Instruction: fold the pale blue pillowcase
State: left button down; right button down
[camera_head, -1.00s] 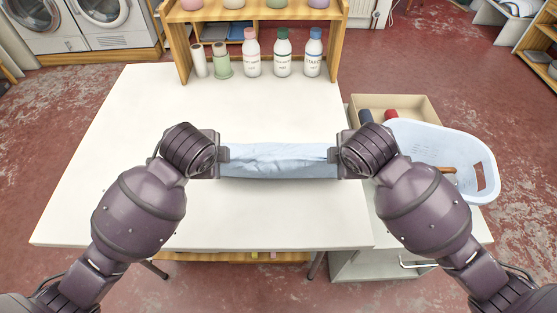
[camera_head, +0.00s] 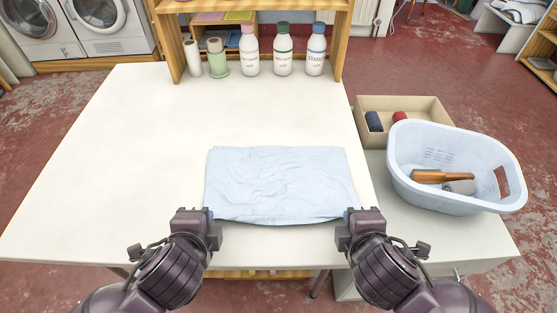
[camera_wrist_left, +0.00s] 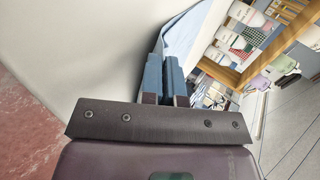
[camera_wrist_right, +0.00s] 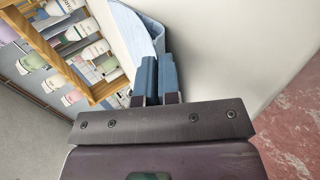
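The pale blue pillowcase (camera_head: 280,182) lies as a wrinkled, roughly rectangular piece on the white table (camera_head: 110,170), near its front edge. Its near edge sags a little between my grippers. My left gripper (camera_head: 209,214) is at its near left corner, its blue fingers close together on the cloth's edge in the left wrist view (camera_wrist_left: 165,68). My right gripper (camera_head: 347,214) is at the near right corner, and its fingers (camera_wrist_right: 158,68) are likewise closed on the cloth's edge. The pinched bits of cloth are mostly hidden between the fingers.
Several bottles (camera_head: 283,52) and rolls stand by a wooden shelf (camera_head: 170,45) at the back of the table. On the right are a beige box (camera_head: 430,108) and a pale blue basket (camera_head: 460,150) holding a wooden-handled brush. The table's left half is clear.

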pick_arm(q)
jog(key=c, duration=1)
grip_release()
pick_arm(e)
jog(key=c, duration=1)
grip_release()
pick_arm(q)
jog(key=shift+r, duration=0.1)
pick_arm(e)
jog(key=shift+r, duration=0.1)
